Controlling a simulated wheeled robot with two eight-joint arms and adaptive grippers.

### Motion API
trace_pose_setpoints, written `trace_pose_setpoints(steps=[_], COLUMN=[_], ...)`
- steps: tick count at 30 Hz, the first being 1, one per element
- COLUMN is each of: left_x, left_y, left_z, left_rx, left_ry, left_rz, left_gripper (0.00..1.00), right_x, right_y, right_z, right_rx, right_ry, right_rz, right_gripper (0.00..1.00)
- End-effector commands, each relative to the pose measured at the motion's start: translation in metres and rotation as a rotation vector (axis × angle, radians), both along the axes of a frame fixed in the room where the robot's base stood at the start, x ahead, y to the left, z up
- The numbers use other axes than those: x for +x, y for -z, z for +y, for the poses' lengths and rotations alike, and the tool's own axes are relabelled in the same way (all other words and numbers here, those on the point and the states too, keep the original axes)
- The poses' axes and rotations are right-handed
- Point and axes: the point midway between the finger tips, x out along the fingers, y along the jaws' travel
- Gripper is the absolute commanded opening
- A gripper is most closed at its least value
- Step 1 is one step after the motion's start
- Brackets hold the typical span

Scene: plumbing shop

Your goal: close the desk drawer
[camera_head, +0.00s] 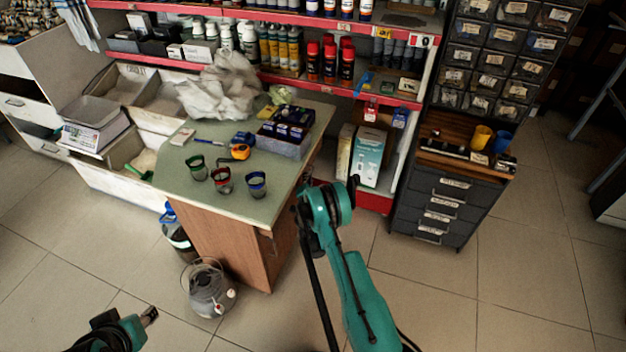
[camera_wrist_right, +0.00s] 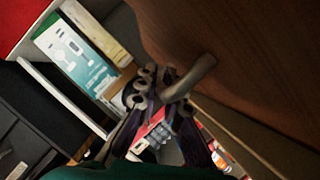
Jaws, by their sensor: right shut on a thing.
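The desk (camera_head: 225,230) has a green top and a brown wooden side. In the wrist view a brown wooden front (camera_wrist_right: 240,45), apparently the drawer's, fills the upper right. A pale curved handle (camera_wrist_right: 194,76) sticks out from it. My right gripper (camera_wrist_right: 165,88) is shut on this handle. In the head view my right gripper (camera_head: 301,205) is at the desk's right side, where my arm hides the drawer and handle. How far the drawer stands out cannot be told. My left gripper (camera_head: 149,315) is low at the left, away from the desk; its jaw opening is unclear.
Cups, a tape measure (camera_head: 243,139) and a dark box (camera_head: 286,130) stand on the desk. A dark drawer cabinet (camera_head: 445,208) stands at right. The tiled floor between is free.

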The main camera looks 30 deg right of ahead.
Motion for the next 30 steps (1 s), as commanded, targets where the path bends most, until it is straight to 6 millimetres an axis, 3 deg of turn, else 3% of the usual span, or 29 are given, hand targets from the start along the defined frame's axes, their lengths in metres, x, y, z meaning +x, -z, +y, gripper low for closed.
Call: trace_pose_setpoints(steps=[5, 6, 7, 17, 30], left_x=[0.000, 0.000, 0.000, 0.000, 0.000], left_y=[0.000, 0.000, 0.000, 0.000, 0.000], left_z=[0.000, 0.000, 0.000, 0.000, 0.000], left_rx=[0.000, 0.000, 0.000, 0.000, 0.000], left_ry=[0.000, 0.000, 0.000, 0.000, 0.000], left_rz=[0.000, 0.000, 0.000, 0.000, 0.000], left_gripper=[0.38, 0.38, 0.38, 0.38, 0.38], right_x=[-0.001, -0.001, -0.001, -0.002, -0.026], right_y=[0.000, 0.000, 0.000, 0.000, -0.001], right_z=[-0.002, -0.002, -0.002, -0.003, -0.025], right_rx=[0.000, 0.000, 0.000, -0.001, -0.002], right_ry=[0.003, 0.003, 0.003, 0.002, 0.000], right_rz=[0.001, 0.001, 0.001, 0.000, -0.001], right_gripper=[0.00, 0.13, 0.17, 0.17, 0.17])
